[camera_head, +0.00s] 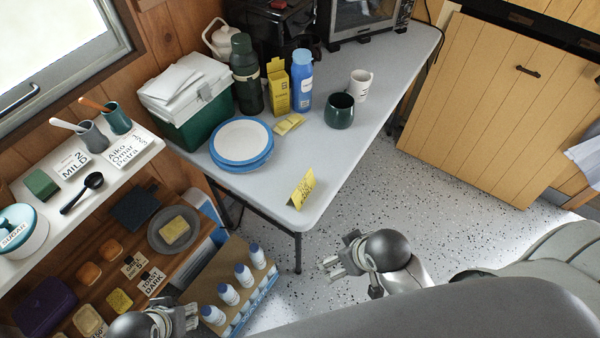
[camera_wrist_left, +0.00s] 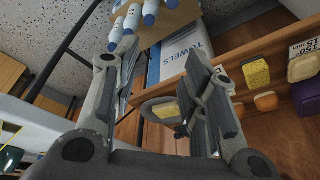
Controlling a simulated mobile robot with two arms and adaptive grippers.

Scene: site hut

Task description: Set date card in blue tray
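A yellow folded card (camera_head: 302,188) with dark print, which looks like the date card, stands tented near the front corner of the grey table (camera_head: 330,160). No plain blue tray is clear; a cardboard tray (camera_head: 207,272) with a blue side holds several white bottles with blue caps below the table. My left gripper (camera_head: 188,317) is low over the wooden shelf, left of that tray; in the left wrist view its fingers (camera_wrist_left: 155,78) are apart with nothing held between them. My right gripper (camera_head: 340,260) is open and empty over the floor, to the right of the table corner.
The table also holds blue-rimmed plates (camera_head: 241,142), a dark green mug (camera_head: 339,111), a blue bottle (camera_head: 302,82) and a yellow box (camera_head: 278,88). A white shelf (camera_head: 120,165) and a wooden shelf with bread and sponges stand left. The floor (camera_head: 400,200) right of the table is clear.

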